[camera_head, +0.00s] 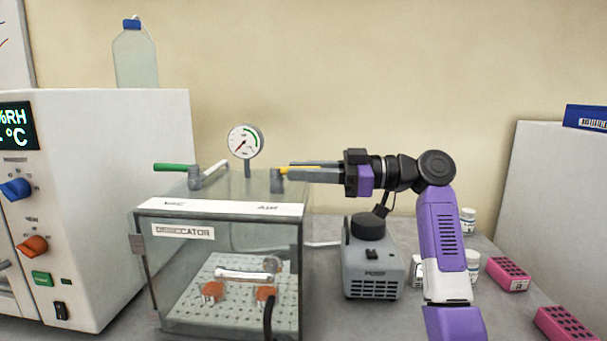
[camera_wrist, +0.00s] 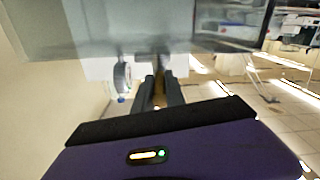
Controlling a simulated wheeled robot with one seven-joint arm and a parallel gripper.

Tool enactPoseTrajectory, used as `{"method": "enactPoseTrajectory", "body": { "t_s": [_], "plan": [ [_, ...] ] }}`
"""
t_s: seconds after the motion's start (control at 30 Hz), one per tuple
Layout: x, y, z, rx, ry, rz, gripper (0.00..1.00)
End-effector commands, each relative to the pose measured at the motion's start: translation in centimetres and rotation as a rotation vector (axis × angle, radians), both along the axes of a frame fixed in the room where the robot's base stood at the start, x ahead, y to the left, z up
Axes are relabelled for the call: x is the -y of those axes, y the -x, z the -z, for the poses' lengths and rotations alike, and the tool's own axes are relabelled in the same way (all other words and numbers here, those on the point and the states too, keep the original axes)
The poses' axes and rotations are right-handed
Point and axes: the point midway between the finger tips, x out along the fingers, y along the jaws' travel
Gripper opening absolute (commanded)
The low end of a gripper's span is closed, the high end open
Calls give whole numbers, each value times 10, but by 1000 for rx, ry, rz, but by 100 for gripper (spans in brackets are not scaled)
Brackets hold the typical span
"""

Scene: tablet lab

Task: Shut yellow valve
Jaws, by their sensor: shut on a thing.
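The yellow valve sits on the top right of the glass desiccator, with a grey body (camera_head: 277,181). Its yellow handle (camera_head: 300,166) points right, roughly level, and is partly hidden by my fingers. My gripper (camera_head: 300,174) reaches in from the right and is shut on this handle. In the wrist view, the fingers (camera_wrist: 161,88) lie on either side of a brownish-yellow strip, the handle (camera_wrist: 160,94). The desiccator (camera_head: 182,232) stands on the bench, with labels on its front and lid.
A green-handled valve (camera_head: 172,167) and a pressure gauge (camera_head: 245,141) stand on the same lid, left of my gripper. A grey pump (camera_head: 373,271) stands right of the desiccator, below my arm. Pink racks (camera_head: 508,274) lie at right. A white oven (camera_head: 110,185) stands at left.

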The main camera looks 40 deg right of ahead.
Motion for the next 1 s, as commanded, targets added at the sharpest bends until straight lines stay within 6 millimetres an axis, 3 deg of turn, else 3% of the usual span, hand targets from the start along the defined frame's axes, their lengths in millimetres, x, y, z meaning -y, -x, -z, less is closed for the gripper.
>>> {"method": "enactPoseTrajectory", "body": {
  "t_s": [0.23, 0.27, 0.37, 0.73, 1.0],
  "plan": [
    [-1, -1, 1, -4, 1, 0, 0],
    [-1, -1, 1, -4, 1, 0, 19],
    [-1, -1, 1, -3, 1, 1, 37],
    [3, 2, 1, -1, 0, 1, 37],
    [32, 28, 1, 0, 0, 3, 37]
  ]
}}
